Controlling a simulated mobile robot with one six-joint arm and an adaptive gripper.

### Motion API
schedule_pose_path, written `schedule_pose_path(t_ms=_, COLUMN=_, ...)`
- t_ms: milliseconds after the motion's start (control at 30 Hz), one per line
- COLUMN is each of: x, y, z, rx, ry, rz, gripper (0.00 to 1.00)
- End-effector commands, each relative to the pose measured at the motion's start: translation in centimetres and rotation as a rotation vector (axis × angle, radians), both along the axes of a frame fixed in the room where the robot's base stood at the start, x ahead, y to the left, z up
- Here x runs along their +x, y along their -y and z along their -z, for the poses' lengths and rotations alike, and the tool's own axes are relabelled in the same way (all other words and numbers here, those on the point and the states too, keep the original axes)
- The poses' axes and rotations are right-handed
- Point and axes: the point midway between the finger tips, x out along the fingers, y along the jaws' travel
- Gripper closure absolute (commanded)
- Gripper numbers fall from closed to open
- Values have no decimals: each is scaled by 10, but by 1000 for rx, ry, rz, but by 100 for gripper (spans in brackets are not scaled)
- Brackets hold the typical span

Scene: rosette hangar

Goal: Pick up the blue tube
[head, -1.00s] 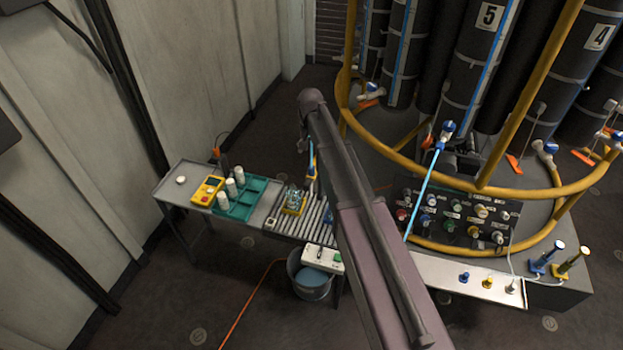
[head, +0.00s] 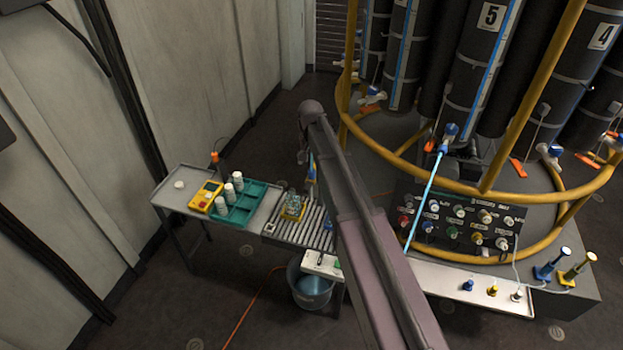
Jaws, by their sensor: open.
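A light blue tube (head: 425,200) runs from a blue and white valve fitting (head: 449,132) at the foot of the cylinder marked 5. It slants down in front of the control panel, and its lower end passes behind my arm. A small blue and yellow piece (head: 311,172) shows just left of my arm; I cannot tell what it belongs to. My arm crosses the middle of the head view. My gripper is not visible; the arm hides what lies behind it.
A yellow rail (head: 395,160) rings the black cylinders. A white shelf (head: 445,281) lies below the panel.

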Motion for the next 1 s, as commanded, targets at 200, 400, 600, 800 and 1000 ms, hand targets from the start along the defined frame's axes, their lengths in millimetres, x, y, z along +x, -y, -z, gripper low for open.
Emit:
schedule_pose_path(t_ms=200, x=-1, y=1, z=9, rx=0, ry=0, rz=0, gripper=22)
schedule_pose_path(t_ms=400, x=-2, y=2, z=25, rx=0, ry=0, rz=0, gripper=22)
schedule_pose_path(t_ms=600, x=-3, y=3, z=40, rx=0, ry=0, rz=0, gripper=22)
schedule_pose_path(t_ms=800, x=-3, y=3, z=50, rx=0, ry=0, rz=0, gripper=22)
schedule_pose_path(t_ms=1000, x=-2, y=3, z=52, rx=0, ry=0, rz=0, gripper=22)
